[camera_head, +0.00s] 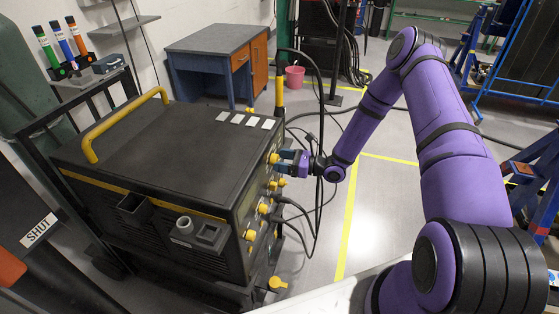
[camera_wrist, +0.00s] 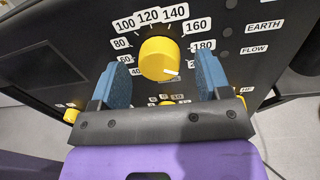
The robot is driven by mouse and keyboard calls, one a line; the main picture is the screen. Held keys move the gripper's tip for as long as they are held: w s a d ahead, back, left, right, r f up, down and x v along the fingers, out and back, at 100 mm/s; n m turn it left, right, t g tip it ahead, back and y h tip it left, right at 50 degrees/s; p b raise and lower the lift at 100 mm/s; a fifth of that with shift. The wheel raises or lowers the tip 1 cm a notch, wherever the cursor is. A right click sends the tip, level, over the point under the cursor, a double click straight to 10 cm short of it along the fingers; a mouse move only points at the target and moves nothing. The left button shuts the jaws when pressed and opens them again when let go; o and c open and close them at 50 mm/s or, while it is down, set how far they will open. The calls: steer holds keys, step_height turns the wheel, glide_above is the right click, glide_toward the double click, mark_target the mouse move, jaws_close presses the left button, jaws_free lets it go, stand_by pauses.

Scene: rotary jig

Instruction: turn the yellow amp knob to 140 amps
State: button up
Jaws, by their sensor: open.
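The yellow amp knob (camera_wrist: 160,58) sits on the black panel of the welder (camera_head: 150,160), inside a ring of white labels reading 40 up to at least 180. The 140 label (camera_wrist: 175,11) is above and right of the knob. My gripper (camera_wrist: 163,75) is open, one blue finger on each side of the knob, with a gap on both sides. In the head view my gripper (camera_head: 281,158) is at the panel's upper part; the knob (camera_head: 273,158) is partly hidden there.
Several other yellow knobs (camera_head: 264,209) and black cables sit lower on the panel. Black hoses (camera_head: 321,110) hang close by my wrist. A blue desk (camera_head: 215,60) and pink bucket (camera_head: 294,76) stand behind. The floor right of the welder is open.

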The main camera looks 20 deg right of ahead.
steer(key=shift+w+a, duration=0.35)
steer(key=shift+a, duration=0.2)
steer(key=c, duration=0.9)
